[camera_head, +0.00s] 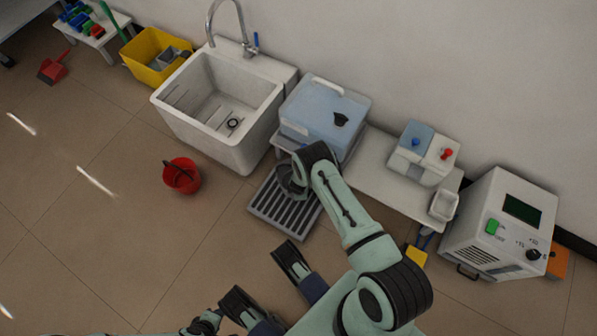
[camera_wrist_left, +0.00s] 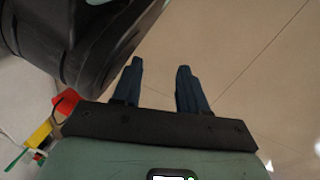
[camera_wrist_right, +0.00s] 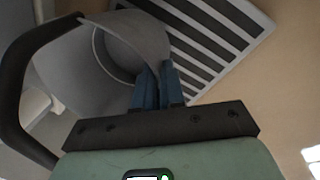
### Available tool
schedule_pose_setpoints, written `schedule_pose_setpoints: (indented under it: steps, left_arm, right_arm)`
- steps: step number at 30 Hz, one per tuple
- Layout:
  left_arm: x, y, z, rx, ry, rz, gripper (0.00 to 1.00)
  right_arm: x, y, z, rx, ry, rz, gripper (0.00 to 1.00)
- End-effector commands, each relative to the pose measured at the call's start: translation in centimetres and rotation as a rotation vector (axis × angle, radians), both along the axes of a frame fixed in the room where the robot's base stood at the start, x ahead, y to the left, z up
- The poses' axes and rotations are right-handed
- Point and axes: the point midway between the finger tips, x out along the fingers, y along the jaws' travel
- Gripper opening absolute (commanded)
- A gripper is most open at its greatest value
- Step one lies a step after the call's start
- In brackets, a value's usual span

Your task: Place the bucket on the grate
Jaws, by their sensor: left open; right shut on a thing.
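The grate (camera_head: 262,208), a dark slatted panel in a pale frame, lies on the floor in front of the sink unit. It also shows in the right wrist view (camera_wrist_right: 222,32). My right gripper (camera_wrist_right: 158,70) is shut on the rim of a grey bucket (camera_wrist_right: 75,65) with a thick black handle (camera_wrist_right: 18,85). In the head view the bucket (camera_head: 287,184) is mostly hidden by my right arm, over the grate's far part. I cannot tell whether it touches the grate. My left gripper (camera_wrist_left: 160,72) is open and empty, with bare floor beyond its fingers.
A red bucket (camera_head: 182,178) stands on the floor left of the grate. A white sink (camera_head: 215,105), a blue-lidded container (camera_head: 320,105) and a low white bench (camera_head: 385,190) line the wall. A grey machine (camera_head: 505,225) stands at right.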

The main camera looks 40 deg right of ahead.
Motion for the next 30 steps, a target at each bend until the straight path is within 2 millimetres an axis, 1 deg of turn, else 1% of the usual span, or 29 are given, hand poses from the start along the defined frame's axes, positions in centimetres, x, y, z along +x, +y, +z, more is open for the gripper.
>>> schedule_pose_setpoints:
  steps: [1,3,6,9,20,21,22,23,30]
  left_arm:
    - [-0.7,0.1,-0.9,-0.002,0.026,0.003,0.43]
    - [-1.8,0.2,-1.7,-0.003,0.062,0.005,0.43]
    - [-3.0,0.4,-2.4,-0.006,0.100,0.009,0.43]
    - [-3.5,0.4,-2.5,-0.007,0.115,0.010,0.43]
    - [-3.7,0.5,-2.6,-0.008,0.122,0.010,0.43]
    - [-3.7,0.4,-2.6,-0.009,0.124,0.010,0.43]
    - [-3.7,0.5,-2.6,-0.008,0.123,0.010,0.43]
    - [-3.7,0.5,-2.6,-0.008,0.123,0.010,0.43]
    - [-3.6,0.5,-2.6,-0.009,0.122,0.010,0.43]
  right_arm:
    - [0.1,-0.4,-1.0,-0.001,0.000,-0.001,0.00]
    - [0.0,-0.2,-2.3,0.001,0.001,-0.002,0.00]
    - [0.1,-0.2,-3.3,-0.001,-0.001,0.000,0.00]
    - [0.1,-0.2,-3.6,-0.001,-0.001,0.000,0.00]
    - [0.1,-0.2,-3.7,-0.001,-0.001,0.000,0.00]
    - [0.1,-0.2,-3.7,0.000,0.000,0.000,0.19]
    - [0.1,-0.2,-3.7,0.000,0.000,0.000,0.28]
    - [0.1,-0.2,-3.7,0.000,0.000,0.000,0.35]
    - [0.0,-0.2,-3.7,0.000,0.000,0.000,0.35]
